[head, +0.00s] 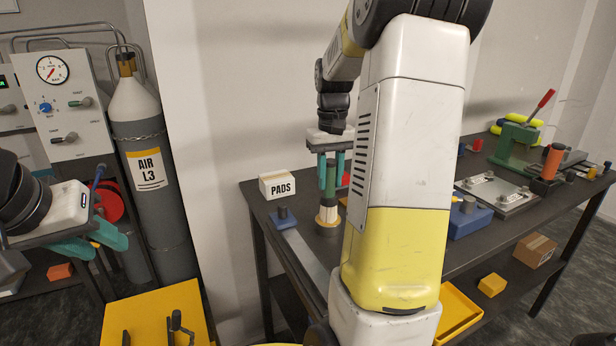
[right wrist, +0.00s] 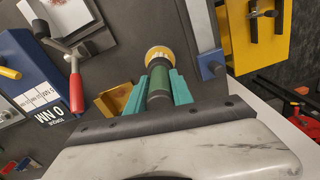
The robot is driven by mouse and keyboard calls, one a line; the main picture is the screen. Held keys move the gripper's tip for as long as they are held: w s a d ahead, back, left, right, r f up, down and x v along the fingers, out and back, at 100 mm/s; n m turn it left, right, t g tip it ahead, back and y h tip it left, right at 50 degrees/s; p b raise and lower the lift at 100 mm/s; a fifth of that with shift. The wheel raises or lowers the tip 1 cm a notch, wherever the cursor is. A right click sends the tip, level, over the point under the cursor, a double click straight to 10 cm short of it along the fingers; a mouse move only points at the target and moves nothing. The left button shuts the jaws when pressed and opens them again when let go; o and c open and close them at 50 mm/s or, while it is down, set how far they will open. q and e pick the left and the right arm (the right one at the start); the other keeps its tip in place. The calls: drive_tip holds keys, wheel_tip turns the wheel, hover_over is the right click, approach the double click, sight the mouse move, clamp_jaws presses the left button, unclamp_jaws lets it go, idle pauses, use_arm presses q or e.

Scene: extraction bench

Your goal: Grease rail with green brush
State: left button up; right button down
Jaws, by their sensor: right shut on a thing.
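My right gripper (head: 331,176) is shut on the green brush (head: 330,180), which points down with its pale bristle end over a dark round base on the bench. The right wrist view shows the brush (right wrist: 159,85) between the teal fingers, its tip at a yellow-rimmed round thing (right wrist: 158,54); I cannot tell how deep it sits. The rail (head: 306,258) is a grey strip left of the brush, with a blue block (head: 283,218) at its far end; my right arm hides its near part.
A white PADS box (head: 277,184) stands at the bench's back left corner. A blue torque unit (right wrist: 40,75) and a red-handled lever (right wrist: 75,85) are near the brush. A yellow panel (head: 155,318) stands left of the bench, near a grey AIR L3 cylinder (head: 153,200).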

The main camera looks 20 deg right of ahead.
sight(331, 161)
drive_tip(key=shift+f, duration=0.1)
idle(0.3)
drive_tip(key=shift+r, duration=3.55)
